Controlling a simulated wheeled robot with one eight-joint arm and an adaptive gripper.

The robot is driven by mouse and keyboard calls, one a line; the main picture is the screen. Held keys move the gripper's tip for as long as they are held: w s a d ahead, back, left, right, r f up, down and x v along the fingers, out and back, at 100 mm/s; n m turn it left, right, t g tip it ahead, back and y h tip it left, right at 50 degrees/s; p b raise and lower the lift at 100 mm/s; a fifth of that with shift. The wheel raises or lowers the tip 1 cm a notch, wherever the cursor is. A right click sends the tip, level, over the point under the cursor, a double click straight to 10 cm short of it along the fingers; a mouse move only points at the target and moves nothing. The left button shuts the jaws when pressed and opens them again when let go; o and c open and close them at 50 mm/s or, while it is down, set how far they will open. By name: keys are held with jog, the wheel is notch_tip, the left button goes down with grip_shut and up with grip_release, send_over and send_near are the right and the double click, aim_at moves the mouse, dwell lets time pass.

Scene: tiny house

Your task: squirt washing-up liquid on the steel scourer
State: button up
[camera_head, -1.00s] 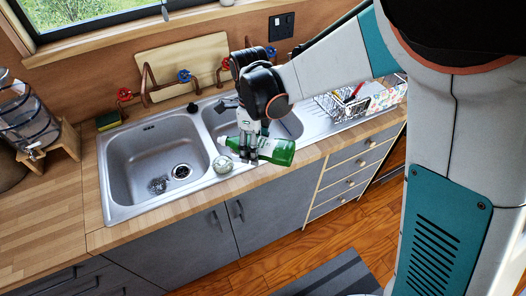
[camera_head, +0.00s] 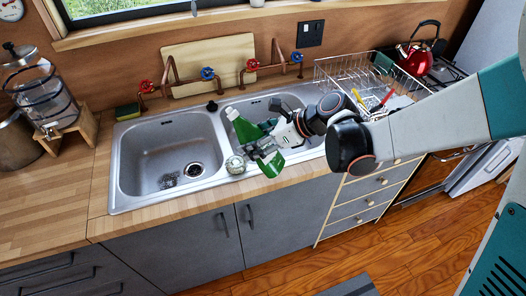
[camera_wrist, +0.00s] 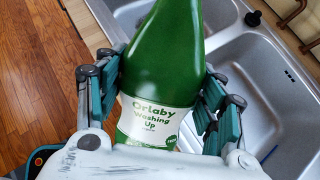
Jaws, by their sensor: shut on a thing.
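My gripper (camera_head: 284,137) is shut on the green washing-up bottle (camera_head: 242,130), which is held over the right basin and its front edge. The bottle is tilted, its nozzle end up and to the left. The wrist view shows the green bottle (camera_wrist: 165,50) between both fingers, its white label reading "Orlaby Washing Up"; its top is out of frame. A grey tangled thing (camera_head: 168,180) in the left basin looks like the steel scourer. A small round, shiny thing (camera_head: 235,164) sits on the sink rim below the bottle; I cannot tell what it is.
The left basin (camera_head: 150,150) has a drain beside the grey tangle. Copper pipes with red and blue taps (camera_head: 207,73) stand behind. A yellow-green sponge (camera_head: 127,112) lies at the back left. A wire dish rack (camera_head: 345,72) stands right. The wooden counter at left (camera_head: 50,205) is clear.

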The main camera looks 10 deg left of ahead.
jog(key=w+a+r+t+y+b, duration=0.1)
jog(key=a+y+b, duration=0.5)
jog(key=b, duration=0.5)
jog(key=shift+w+a+t+y, duration=0.3)
jog(key=shift+y, duration=0.5)
jog(key=shift+r, duration=0.1)
